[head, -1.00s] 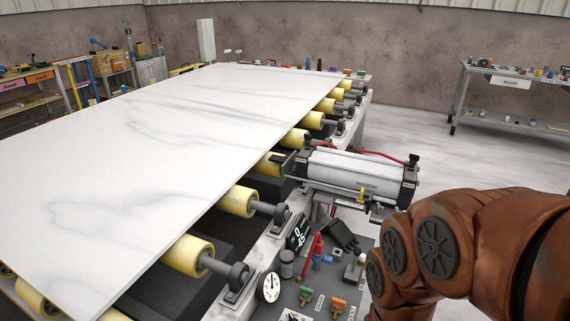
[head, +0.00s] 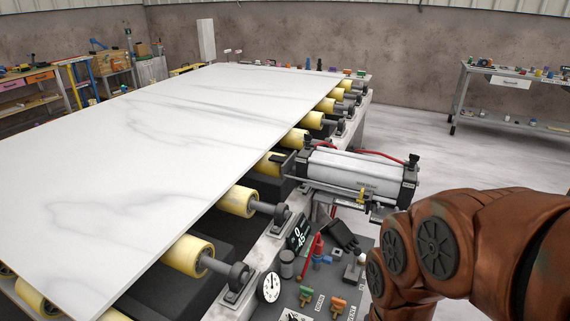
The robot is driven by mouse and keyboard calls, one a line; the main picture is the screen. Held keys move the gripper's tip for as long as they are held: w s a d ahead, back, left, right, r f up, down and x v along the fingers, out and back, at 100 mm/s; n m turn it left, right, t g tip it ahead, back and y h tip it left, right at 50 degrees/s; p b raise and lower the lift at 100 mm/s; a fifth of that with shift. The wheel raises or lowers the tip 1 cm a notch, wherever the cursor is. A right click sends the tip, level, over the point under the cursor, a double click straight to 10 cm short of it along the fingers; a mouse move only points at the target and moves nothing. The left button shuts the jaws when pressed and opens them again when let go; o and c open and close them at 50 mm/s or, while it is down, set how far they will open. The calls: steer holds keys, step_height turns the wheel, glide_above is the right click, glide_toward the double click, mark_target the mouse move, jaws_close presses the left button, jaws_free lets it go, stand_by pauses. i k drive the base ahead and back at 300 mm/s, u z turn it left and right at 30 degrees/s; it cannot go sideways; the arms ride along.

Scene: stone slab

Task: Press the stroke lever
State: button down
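A dark control panel (head: 290,298) sits beside the roller table, below the pneumatic cylinder. I cannot tell which is the stroke lever; the labels are too small to read. A black jointed shape above the panel's far side looks like my gripper (head: 342,235). It is close to the red handle in the picture. Its fingers are too small to show whether they are open, and contact cannot be told.
A white stone slab (head: 170,130) lies on yellow rollers (head: 187,255). The cylinder (head: 355,172) with a red hose overhangs the panel's far end. A round gauge (head: 268,287) and a digital display (head: 298,234) stand at the panel's left. My rust-orange arm covers the lower right.

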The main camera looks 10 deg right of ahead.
mark_target(357, 251)
steer(key=k, duration=1.3)
steer(key=z, duration=0.6)
steer(key=i, duration=1.7)
steer(key=u, duration=0.75)
steer(key=i, duration=0.35)
steer(key=z, duration=0.05)
